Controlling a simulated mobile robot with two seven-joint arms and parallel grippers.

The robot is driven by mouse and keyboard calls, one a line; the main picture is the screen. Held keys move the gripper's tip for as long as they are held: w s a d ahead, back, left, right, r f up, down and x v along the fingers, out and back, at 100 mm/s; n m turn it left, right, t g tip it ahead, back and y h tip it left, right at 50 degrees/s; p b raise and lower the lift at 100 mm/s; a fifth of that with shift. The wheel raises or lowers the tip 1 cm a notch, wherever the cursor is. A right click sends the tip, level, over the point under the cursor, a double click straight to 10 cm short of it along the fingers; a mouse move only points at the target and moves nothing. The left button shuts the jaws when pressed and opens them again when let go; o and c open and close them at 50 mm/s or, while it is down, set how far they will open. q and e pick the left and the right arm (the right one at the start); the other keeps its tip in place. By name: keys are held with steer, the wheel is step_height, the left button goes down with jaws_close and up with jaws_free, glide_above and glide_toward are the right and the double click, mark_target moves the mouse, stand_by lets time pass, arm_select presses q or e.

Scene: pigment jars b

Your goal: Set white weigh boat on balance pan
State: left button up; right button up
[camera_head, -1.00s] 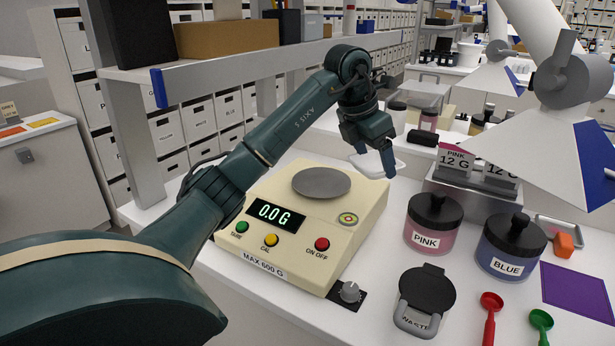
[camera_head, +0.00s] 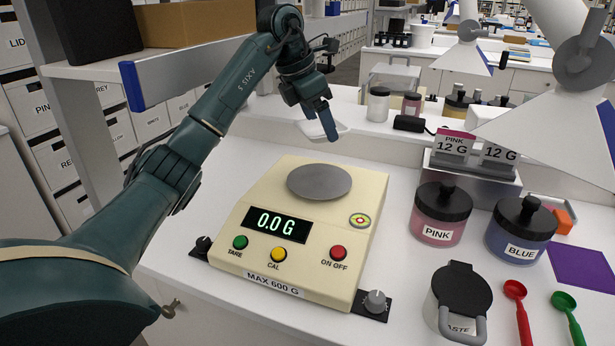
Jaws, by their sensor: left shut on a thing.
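The white weigh boat (camera_head: 341,127) is a shallow white dish, partly hidden behind my left gripper's fingers. My left gripper (camera_head: 322,125) is shut on it and holds it behind the balance; the fingers cover part of the grip. The cream balance (camera_head: 310,226) stands on the white bench. Its round grey pan (camera_head: 320,182) is bare, and its display (camera_head: 276,225) reads 0.0 G. The boat is beyond the pan in the picture, apart from it. My right gripper is not in view.
A pink jar (camera_head: 438,214) and a blue jar (camera_head: 519,231) stand right of the balance. A black-lidded waste pot (camera_head: 460,291), a red scoop (camera_head: 515,290) and a green scoop (camera_head: 565,302) are at the front right. A shelf upright stands at the left.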

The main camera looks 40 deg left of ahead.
mark_target(304, 134)
arm_select(q)
steer(key=shift+a+f, duration=0.1)
steer(key=shift+f, duration=0.15)
step_height(304, 134, down, 9)
steer(key=shift+f, duration=0.2)
steer(key=shift+f, duration=0.2)
steer(key=o, duration=0.9)
steer(key=shift+o, duration=0.2)
steer(key=shift+r, duration=0.25)
steer(key=v, duration=0.7)
steer(key=shift+r, duration=0.25)
